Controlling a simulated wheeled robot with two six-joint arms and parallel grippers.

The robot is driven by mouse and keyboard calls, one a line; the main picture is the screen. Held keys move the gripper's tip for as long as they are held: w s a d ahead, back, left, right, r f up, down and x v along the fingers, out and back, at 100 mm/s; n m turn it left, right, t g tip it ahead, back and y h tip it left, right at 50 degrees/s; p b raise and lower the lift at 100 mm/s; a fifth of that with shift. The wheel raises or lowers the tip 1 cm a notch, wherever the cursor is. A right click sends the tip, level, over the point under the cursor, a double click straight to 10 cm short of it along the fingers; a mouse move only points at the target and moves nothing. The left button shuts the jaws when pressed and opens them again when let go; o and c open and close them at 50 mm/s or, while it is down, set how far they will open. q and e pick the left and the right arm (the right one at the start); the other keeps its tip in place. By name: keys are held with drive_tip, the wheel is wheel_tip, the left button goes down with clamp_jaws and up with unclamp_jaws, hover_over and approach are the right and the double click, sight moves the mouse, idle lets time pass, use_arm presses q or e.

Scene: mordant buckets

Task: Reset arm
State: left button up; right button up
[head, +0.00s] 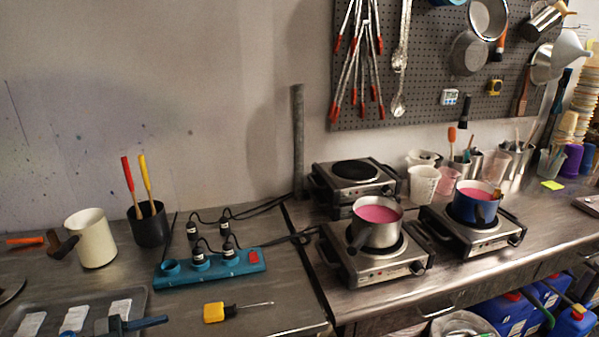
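Neither of my grippers nor my arms can be made out in the head view. The worktop holds a silver pot (377,235) of pink liquid on a front hot plate (363,270). A blue pot (474,212) with pink liquid stands on the right hot plate (483,240). A third hot plate (353,187) at the back is bare. A teal power strip (212,268) with several black plugs lies left of the hot plates.
A cream jug (91,238) and a black holder (149,225) with red and yellow handles stand at left. A yellow-handled screwdriver (214,312) lies in front. A metal tray (132,297) holds white pieces. Tools hang on the pegboard (420,104). Blue canisters (498,315) stand below the worktop.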

use_arm(q)
wheel_tip(320, 180, up, 3)
drive_tip(key=w+a+n+t+y, duration=0.2)
drive_tip(key=a+n+t+y, duration=0.1)
drive_tip(key=n+t+y, duration=0.7)
drive_tip(key=s+a+f+n+g+y, duration=0.3)
drive_tip(key=s+a+f+n+y, duration=0.15)
drive_tip(key=f+n+y, duration=0.35)
drive_tip(key=s+d+f+m+g+h, duration=0.1)
drive_tip(key=s+d+f+g, duration=0.4)
drive_tip(key=s, duration=0.5)
drive_tip(key=s+d+f+m+g+h, duration=0.1)
drive_tip(key=s+d+f+g, duration=0.2)
drive_tip(key=s+f+g, duration=0.45)
wheel_tip(320, 180, down, 30)
drive_tip(key=s+a, duration=0.2)
drive_tip(key=a, duration=0.1)
drive_tip(key=s+f+g, duration=0.1)
drive_tip(key=s+f, duration=1.7)
drive_tip(key=shift+s+a+f, duration=0.25)
drive_tip(key=shift+a, duration=0.15)
